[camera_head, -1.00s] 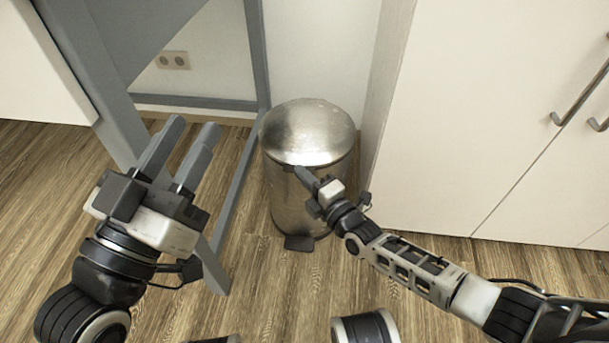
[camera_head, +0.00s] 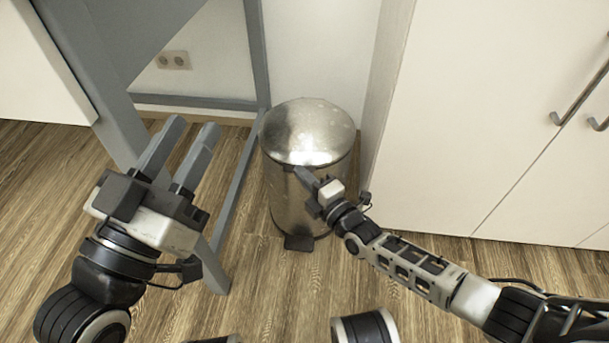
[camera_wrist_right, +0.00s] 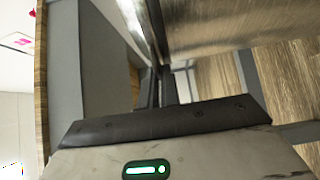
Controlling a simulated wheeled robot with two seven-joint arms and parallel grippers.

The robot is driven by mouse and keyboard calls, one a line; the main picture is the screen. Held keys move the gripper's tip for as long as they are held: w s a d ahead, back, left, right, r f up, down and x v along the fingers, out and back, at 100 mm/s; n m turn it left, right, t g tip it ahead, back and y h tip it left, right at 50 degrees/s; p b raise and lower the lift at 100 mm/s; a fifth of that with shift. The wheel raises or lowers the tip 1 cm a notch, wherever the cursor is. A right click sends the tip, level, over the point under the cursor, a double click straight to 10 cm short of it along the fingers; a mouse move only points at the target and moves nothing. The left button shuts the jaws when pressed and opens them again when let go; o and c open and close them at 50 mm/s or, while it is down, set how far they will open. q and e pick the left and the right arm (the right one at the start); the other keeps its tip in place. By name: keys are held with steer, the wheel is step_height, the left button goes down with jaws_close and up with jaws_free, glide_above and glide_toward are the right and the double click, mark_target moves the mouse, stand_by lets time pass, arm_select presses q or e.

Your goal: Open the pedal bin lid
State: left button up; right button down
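The pedal bin (camera_head: 285,205) is a shiny metal cylinder standing on the floor. Its domed lid (camera_head: 308,128) looks down on the body; I cannot tell whether there is a small gap at the rim. The dark pedal (camera_head: 299,243) is at the bin's front foot. My right gripper (camera_head: 301,174) is at the front of the bin, just under the lid's front rim. In the right wrist view its fingers (camera_wrist_right: 160,88) are close together beside the metal bin (camera_wrist_right: 215,25); contact is unclear. My left gripper (camera_head: 193,128) is open and empty, left of the bin.
A grey table frame (camera_head: 255,60) stands left of and behind the bin. A white cabinet (camera_head: 480,110) with metal handles (camera_head: 580,95) is close on the right. The wooden floor (camera_head: 280,290) in front of the bin is clear.

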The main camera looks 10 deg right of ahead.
arm_select(q)
steer(key=shift+r, duration=0.1)
arm_select(e)
steer(key=shift+r, duration=0.15)
stand_by(0.3)
